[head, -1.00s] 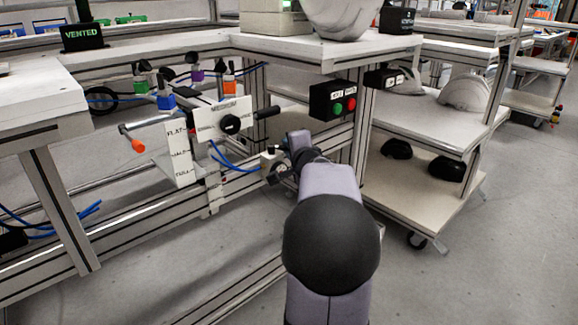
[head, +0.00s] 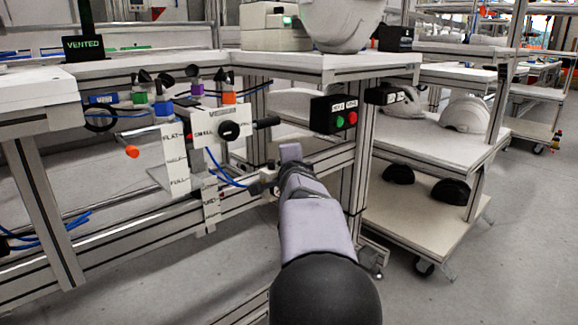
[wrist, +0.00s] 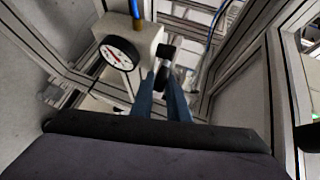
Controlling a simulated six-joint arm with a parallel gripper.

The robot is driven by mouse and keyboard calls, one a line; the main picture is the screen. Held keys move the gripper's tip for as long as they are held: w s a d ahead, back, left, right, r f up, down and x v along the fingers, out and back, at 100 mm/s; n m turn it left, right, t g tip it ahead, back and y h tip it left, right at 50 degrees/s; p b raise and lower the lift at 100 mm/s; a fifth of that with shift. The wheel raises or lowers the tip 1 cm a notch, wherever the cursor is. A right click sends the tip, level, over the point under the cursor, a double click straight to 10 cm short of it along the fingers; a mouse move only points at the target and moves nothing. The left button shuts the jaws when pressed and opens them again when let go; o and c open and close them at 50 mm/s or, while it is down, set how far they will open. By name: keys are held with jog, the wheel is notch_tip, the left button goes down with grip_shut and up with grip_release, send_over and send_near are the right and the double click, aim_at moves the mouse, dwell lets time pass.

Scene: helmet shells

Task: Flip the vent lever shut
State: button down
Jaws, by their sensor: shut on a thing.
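The vent lever (wrist: 166,50) is a short dark handle beside a pale box (wrist: 131,36) in the wrist view. The box has a round white dial with a red needle (wrist: 119,53) and a blue hose at its top. My gripper (wrist: 162,82) has its two blue-grey fingers closed on the handle, whose gripped part is partly hidden between them. In the head view the pale box (head: 267,174) sits low on the frame rail, with my gripper (head: 257,189) at it; the lever is too small to make out there. A black sign (head: 84,46) reads VENTED in green.
A white crank panel (head: 218,122) with a black knob and coloured valves above stands left of the box. A black button box (head: 334,113) with green and red buttons is to the right. Frame posts and rails surround the gripper closely. A shelf cart (head: 430,205) stands right.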

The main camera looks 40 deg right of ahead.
jog(key=c, duration=1.7)
grip_release()
jog(key=shift+s, duration=0.1)
jog(key=shift+p+v, duration=0.5)
jog(key=shift+v, duration=3.05)
jog(key=shift+c, duration=0.2)
